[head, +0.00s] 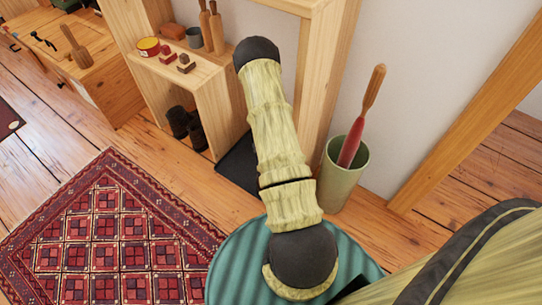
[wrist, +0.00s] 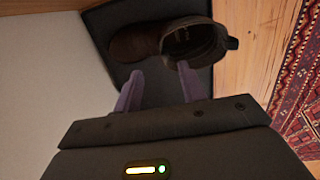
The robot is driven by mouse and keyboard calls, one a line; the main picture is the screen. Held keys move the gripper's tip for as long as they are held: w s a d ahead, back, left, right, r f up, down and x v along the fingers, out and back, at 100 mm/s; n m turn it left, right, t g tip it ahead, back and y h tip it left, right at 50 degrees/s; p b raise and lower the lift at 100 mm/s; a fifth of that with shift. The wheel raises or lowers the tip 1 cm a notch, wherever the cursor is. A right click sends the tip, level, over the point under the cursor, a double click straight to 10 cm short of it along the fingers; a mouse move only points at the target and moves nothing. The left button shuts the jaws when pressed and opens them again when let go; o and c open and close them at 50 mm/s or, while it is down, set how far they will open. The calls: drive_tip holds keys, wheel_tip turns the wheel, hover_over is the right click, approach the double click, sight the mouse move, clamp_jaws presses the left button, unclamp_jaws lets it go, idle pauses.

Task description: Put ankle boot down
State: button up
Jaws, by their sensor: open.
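A dark brown ankle boot (wrist: 138,43) rests on a dark tray (wrist: 152,88) in the wrist view, its opening toward the right. The tray also shows in the head view (head: 237,165), partly behind my arm. My gripper (wrist: 158,84) is open, with its two pale purple fingers apart and nothing between them. The right fingertip is close to the boot's collar; I cannot tell whether it touches. In the head view my arm hides the gripper and the boot.
A wooden shelf unit (head: 213,105) with dark footwear (head: 186,127) inside stands left of the tray. A green bin (head: 345,177) holding a red-and-wood handled tool (head: 359,120) stands right. A patterned red rug (head: 110,235) covers the floor at left, with bare boards around it.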

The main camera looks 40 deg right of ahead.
drive_tip(key=r, duration=0.2)
drive_tip(key=r+p, duration=0.1)
drive_tip(key=r, duration=0.1)
drive_tip(key=shift+w+a+r, duration=0.1)
drive_tip(key=shift+a+r, duration=0.1)
drive_tip(key=shift+r, duration=0.15)
drive_tip(key=shift+w+a, duration=0.1)
